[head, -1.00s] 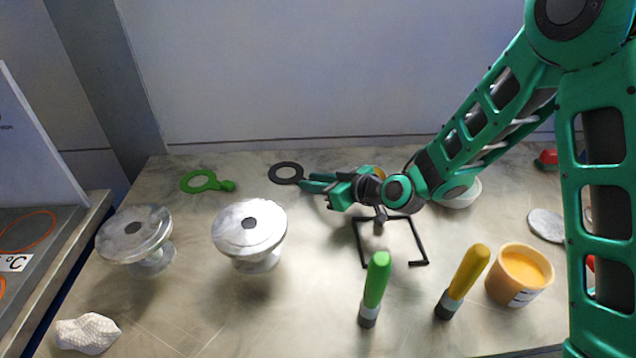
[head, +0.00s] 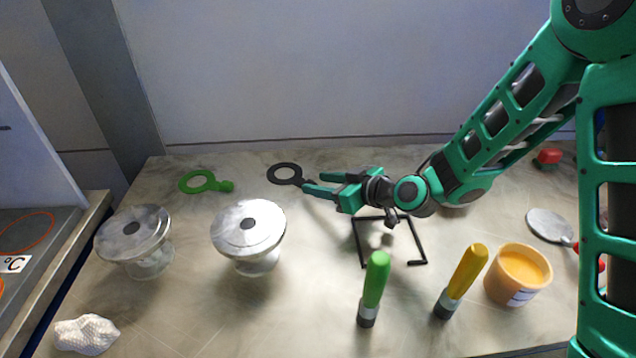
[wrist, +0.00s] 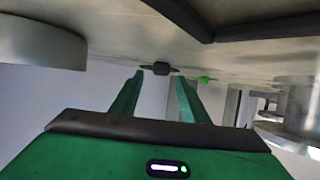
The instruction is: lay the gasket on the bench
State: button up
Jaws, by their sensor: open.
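A black ring-shaped gasket (head: 272,178) with a short tab lies flat on the bench (head: 320,310) near its back edge. Its tab points right, toward my gripper (head: 312,185). My gripper is open, low over the bench, with the fingertips around or just short of the tab's end. In the wrist view the dark tab end (wrist: 160,68) shows between and beyond the fingertips (wrist: 158,78), apart from both. A second, green ring (head: 184,184) with a tab lies left of the black one; it shows small in the wrist view (wrist: 203,79).
Two metal flanged vessels (head: 250,228) (head: 132,235) stand front left. A black square frame (head: 360,245) lies below my wrist. Green (head: 377,275) and yellow-handled (head: 468,270) tools stand in front, beside an orange tub (head: 518,275). Bare bench lies between the rings and vessels.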

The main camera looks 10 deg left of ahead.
jog(key=v, duration=0.9)
